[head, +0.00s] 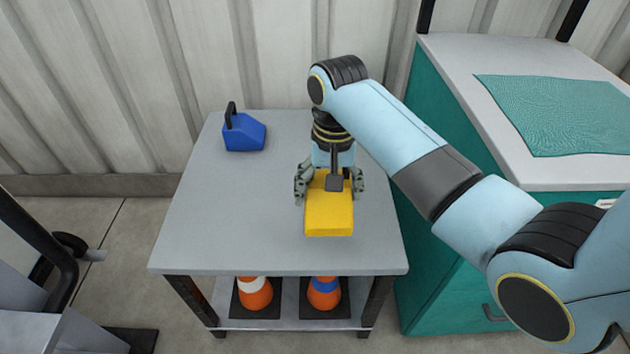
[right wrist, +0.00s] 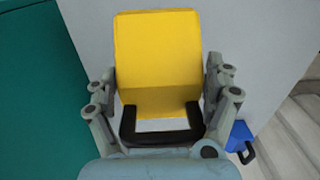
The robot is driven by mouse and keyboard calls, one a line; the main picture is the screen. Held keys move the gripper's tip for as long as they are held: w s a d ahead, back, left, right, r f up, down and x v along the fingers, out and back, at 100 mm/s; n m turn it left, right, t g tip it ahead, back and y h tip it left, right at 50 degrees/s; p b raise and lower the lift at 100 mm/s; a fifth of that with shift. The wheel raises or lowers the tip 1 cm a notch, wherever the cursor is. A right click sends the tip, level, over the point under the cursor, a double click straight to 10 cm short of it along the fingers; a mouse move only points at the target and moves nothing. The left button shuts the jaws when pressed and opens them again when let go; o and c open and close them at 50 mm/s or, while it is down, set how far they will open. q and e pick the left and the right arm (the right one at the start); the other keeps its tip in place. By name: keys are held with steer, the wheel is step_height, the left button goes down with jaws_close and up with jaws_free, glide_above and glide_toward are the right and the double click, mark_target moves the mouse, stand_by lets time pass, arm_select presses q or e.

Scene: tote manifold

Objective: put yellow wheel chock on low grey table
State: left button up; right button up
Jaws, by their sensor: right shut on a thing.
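The yellow wheel chock (head: 329,214) is over the right-middle part of the low grey table (head: 220,225). My right gripper (head: 329,188) points down and is shut on the chock, with a finger on each side of it. In the right wrist view the chock (right wrist: 158,60) fills the space between the fingers, and its black handle (right wrist: 160,138) shows at the near end. The grey tabletop (right wrist: 240,40) lies behind it. I cannot tell whether the chock touches the tabletop. My left gripper is not in view.
A blue wheel chock (head: 244,133) with a black handle stands at the table's back left. Two orange cones (head: 255,294) stand on the shelf below. A teal cabinet (head: 450,270) with a green mat (head: 560,115) is close on the right. The table's left and front are clear.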

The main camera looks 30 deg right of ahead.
steer(key=w+d+f, duration=0.1)
steer(key=w+d+f+b, duration=0.1)
steer(key=w+d+f, duration=0.1)
steer(key=shift+w+f+b, duration=0.1)
steer(key=shift+w+b, duration=0.2)
steer(key=f+b, duration=0.1)
steer(key=w+d+f, duration=0.1)
steer(key=f, duration=0.1)
steer(key=w+f+b, duration=0.1)
steer(key=f, duration=0.1)
steer(key=shift+d+f+b, duration=0.2)
steer(key=shift+d+b, duration=0.1)
steer(key=shift+d, duration=0.1)
steer(key=shift+c, duration=0.8)
steer(key=shift+r, duration=0.1)
steer(key=o, duration=1.4)
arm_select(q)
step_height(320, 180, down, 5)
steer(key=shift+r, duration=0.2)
